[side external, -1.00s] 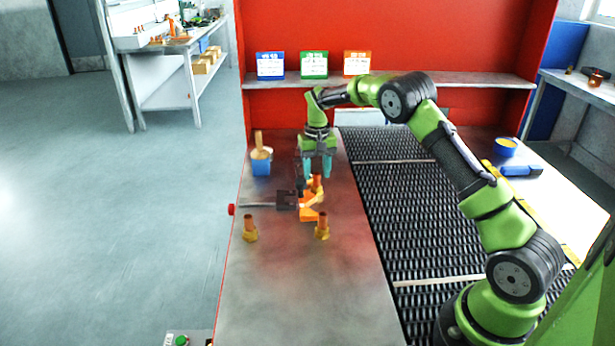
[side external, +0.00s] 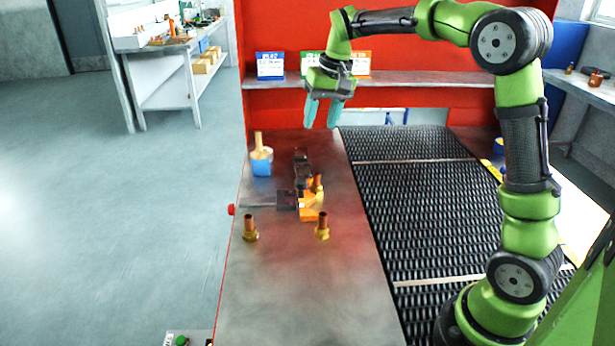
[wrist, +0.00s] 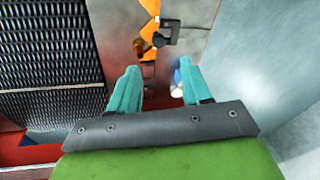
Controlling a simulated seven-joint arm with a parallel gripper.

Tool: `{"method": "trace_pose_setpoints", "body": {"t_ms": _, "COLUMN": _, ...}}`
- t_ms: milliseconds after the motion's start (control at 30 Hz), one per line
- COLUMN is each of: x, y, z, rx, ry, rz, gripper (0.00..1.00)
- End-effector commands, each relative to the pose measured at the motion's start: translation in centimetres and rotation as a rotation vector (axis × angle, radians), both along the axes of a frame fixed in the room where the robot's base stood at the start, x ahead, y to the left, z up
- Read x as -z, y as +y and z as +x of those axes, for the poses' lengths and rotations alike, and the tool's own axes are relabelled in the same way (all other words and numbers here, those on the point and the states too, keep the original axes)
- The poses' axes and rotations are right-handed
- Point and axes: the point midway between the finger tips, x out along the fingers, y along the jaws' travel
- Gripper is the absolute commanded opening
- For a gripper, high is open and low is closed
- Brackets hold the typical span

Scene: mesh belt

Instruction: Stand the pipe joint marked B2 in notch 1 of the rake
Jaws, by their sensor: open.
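The orange rake (side external: 308,212) lies on the metal table beside a dark clamp (side external: 286,200); it also shows in the wrist view (wrist: 148,72). One brass-and-copper pipe joint (side external: 318,183) is at the rake's far part, looking slightly tilted; I cannot tell which notch. A dark coppery joint shows by the rake in the wrist view (wrist: 140,46). Two more pipe joints stand upright nearer the front, a left one (side external: 250,228) and a right one (side external: 322,227). No B2 mark is legible. My gripper (side external: 323,120) is open and empty, raised above the table's far end.
A blue tub (side external: 261,166) with a tan handle-like piece stands at the table's far left. The black mesh belt (side external: 420,220) runs along the right. A shelf (side external: 420,80) with coloured cards crosses the red back panel. The table's front is clear.

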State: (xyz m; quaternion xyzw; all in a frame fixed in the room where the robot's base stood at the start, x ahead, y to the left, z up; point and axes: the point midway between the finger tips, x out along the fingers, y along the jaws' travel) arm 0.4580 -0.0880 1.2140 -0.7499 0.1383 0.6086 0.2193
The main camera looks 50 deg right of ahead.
Motion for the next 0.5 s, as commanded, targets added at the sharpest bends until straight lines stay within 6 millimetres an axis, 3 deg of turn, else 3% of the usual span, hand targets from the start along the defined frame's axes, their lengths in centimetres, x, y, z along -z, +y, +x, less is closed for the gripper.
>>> {"method": "trace_pose_setpoints", "body": {"t_ms": 33, "x": -1.4, "y": 1.5, "z": -2.0, "rx": -0.016, "ry": -0.043, "rz": 0.010, "gripper": 0.48}}
{"method": "trace_pose_setpoints", "body": {"t_ms": 100, "x": -2.5, "y": 3.4, "z": -4.6, "rx": -0.037, "ry": -0.095, "rz": 0.020, "gripper": 0.48}}
{"method": "trace_pose_setpoints", "body": {"t_ms": 233, "x": -3.5, "y": 6.6, "z": -9.7, "rx": -0.074, "ry": -0.191, "rz": 0.034, "gripper": 0.48}}
{"method": "trace_pose_setpoints", "body": {"t_ms": 400, "x": -2.5, "y": 9.9, "z": -16.2, "rx": -0.116, "ry": -0.307, "rz": 0.046, "gripper": 0.48}}
{"method": "trace_pose_setpoints", "body": {"t_ms": 500, "x": -1.3, "y": 11.0, "z": -19.0, "rx": -0.133, "ry": -0.361, "rz": 0.049, "gripper": 0.48}}
